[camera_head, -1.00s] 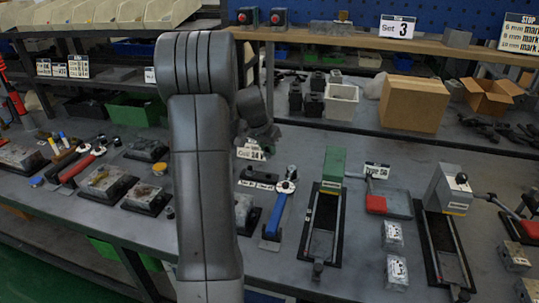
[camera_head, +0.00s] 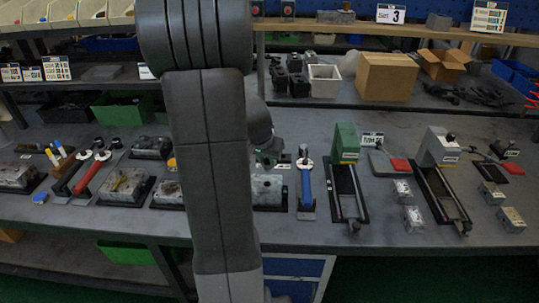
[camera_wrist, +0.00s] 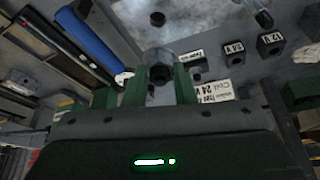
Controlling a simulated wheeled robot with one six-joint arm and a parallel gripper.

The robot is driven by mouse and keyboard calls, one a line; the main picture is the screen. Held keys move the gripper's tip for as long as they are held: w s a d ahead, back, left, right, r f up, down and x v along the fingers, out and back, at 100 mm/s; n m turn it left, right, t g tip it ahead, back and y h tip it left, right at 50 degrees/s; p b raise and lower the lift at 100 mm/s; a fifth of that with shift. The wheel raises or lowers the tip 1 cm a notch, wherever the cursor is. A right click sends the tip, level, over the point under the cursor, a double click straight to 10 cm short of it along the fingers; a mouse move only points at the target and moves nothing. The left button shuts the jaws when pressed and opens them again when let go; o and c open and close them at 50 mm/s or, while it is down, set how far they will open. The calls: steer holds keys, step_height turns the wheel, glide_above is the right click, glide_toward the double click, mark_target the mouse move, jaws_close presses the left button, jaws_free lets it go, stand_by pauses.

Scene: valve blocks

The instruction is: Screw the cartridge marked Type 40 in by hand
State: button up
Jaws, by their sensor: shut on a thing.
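My gripper (camera_wrist: 160,88) shows green fingers in the wrist view, shut on a grey cylindrical cartridge (camera_wrist: 159,60) with a dark round end. No type marking is readable on the cartridge. In the head view my gripper (camera_head: 268,157) is partly hidden behind my arm. It is just above a grey valve block (camera_head: 267,188) on a dark base. The block (camera_wrist: 195,25) also shows beyond the fingers in the wrist view, with dark round openings in its face. I cannot tell whether the cartridge touches the block.
A green vise (camera_head: 346,144) stands farther right. Small black coils (camera_wrist: 270,43) and a "Coil 24 V" card (camera_wrist: 215,91) are near. More blocks (camera_head: 124,184) stand left.

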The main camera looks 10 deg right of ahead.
mark_target(266, 168)
steer(key=shift+f+b, duration=0.1)
steer(key=shift+b, duration=0.2)
step_height(266, 168, down, 5)
steer(key=b, duration=0.5)
steer(key=shift+f+b, duration=0.8)
steer(key=shift+b, duration=0.65)
stand_by(1.0)
steer(key=m+g, duration=0.1)
steer(key=m, duration=0.2)
steer(key=m+h, duration=0.1)
steer(key=m, duration=0.2)
steer(key=shift+w+g+h, duration=0.1)
steer(key=shift+g+h, duration=0.2)
steer(key=shift+g, duration=0.1)
steer(key=m+g, duration=0.1)
steer(key=m, duration=0.1)
steer(key=m+g, duration=0.1)
steer(key=m, duration=0.2)
steer(key=shift+m, duration=0.3)
steer(key=m+g, duration=0.1)
steer(key=m, duration=0.4)
steer(key=shift+g, duration=0.4)
steer(key=m, duration=0.2)
steer(key=m+g+y, duration=0.1)
steer(key=m, duration=0.2)
steer(key=shift+g, duration=0.3)
